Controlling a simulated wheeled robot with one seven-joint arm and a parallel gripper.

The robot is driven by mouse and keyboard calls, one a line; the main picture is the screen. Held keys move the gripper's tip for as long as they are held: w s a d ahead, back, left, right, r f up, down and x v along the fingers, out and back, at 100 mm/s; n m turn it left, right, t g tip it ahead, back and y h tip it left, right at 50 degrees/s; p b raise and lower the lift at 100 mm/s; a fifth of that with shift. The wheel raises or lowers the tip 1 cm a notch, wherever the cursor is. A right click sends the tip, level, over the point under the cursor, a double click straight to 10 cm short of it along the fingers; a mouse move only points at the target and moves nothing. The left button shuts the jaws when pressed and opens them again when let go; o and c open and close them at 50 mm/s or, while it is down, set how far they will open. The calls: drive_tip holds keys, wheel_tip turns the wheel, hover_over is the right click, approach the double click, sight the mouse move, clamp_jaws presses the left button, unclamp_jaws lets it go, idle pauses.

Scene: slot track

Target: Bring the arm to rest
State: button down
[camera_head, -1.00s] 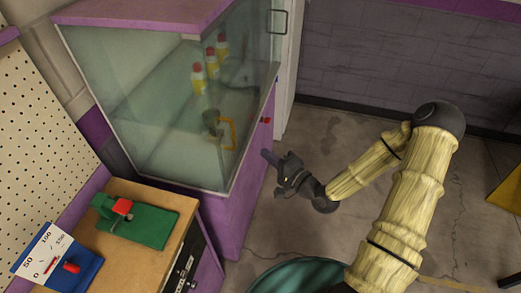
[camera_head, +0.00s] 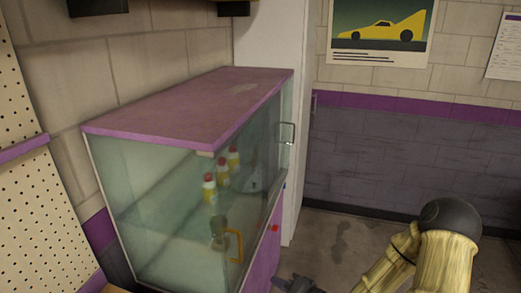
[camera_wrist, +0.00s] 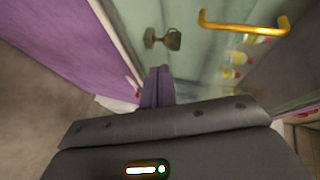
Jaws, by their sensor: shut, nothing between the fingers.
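My arm (camera_head: 440,262) reaches into the head view at the lower right, with its dark joint uppermost. My gripper (camera_head: 295,285) shows only in part at the bottom edge, right of the glass cabinet's lower front. In the wrist view its fingers (camera_wrist: 157,86) are together with nothing between them. They point toward the cabinet front and appear apart from it.
The glass cabinet (camera_head: 188,108) has a purple top and a yellow handle (camera_head: 234,245). It holds several bottles (camera_head: 209,188) and a small cup (camera_head: 218,228). A pegboard (camera_head: 35,200) stands at left. Open floor (camera_head: 335,240) lies right of the cabinet.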

drive_tip(key=s+d+n+g+h, duration=0.4)
drive_tip(key=d+n+g+h, duration=0.1)
drive_tip(key=d+h, duration=0.3)
drive_tip(key=s+d+r+n+g+h, duration=0.1)
drive_tip(key=s+r+g+h, duration=0.1)
drive_tip(key=s+r, duration=0.7)
drive_tip(key=shift+s+d+r+g, duration=0.2)
drive_tip(key=shift+s+r+g, duration=0.15)
drive_tip(key=shift+r, duration=0.2)
idle(1.0)
